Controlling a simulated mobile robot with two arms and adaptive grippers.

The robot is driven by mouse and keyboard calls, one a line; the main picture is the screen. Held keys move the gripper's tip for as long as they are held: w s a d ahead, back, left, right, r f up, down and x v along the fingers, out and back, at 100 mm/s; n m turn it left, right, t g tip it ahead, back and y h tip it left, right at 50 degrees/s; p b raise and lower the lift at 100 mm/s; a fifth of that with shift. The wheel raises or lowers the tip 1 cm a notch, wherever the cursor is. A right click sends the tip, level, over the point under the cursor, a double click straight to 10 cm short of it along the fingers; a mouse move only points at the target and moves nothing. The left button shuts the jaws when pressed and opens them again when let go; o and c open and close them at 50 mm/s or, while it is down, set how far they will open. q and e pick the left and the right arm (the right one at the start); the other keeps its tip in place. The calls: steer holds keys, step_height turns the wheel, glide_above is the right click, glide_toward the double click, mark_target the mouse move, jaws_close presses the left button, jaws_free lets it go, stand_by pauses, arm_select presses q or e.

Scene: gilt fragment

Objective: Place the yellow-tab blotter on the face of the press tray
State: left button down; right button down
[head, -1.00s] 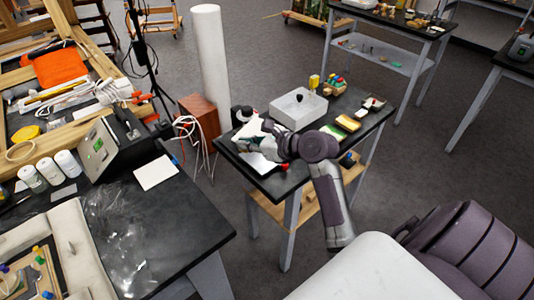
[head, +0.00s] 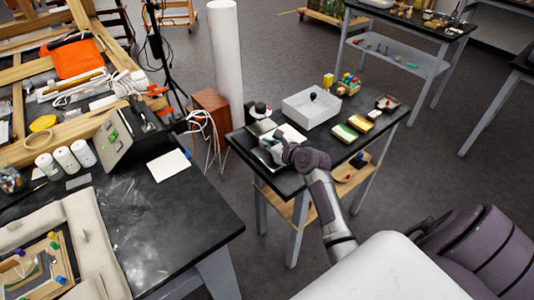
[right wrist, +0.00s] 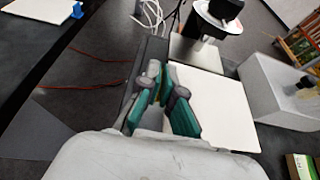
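I cannot make out for sure which piece is the press tray. My left gripper is not in view.
A white open box (head: 311,108) stands to the right of the gripper, with sponge-like blocks (head: 345,132) nearby. On the left bench (head: 130,225) lies a white card (head: 168,166) with a blue tab. Red cables (right wrist: 85,86) run along the floor between tables.

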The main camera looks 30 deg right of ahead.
mark_target(267, 160)
steer(key=shift+f, duration=2.1)
steer(key=shift+b, duration=0.3)
steer(key=shift+f, duration=0.15)
steer(key=c, duration=1.3)
jaws_free()
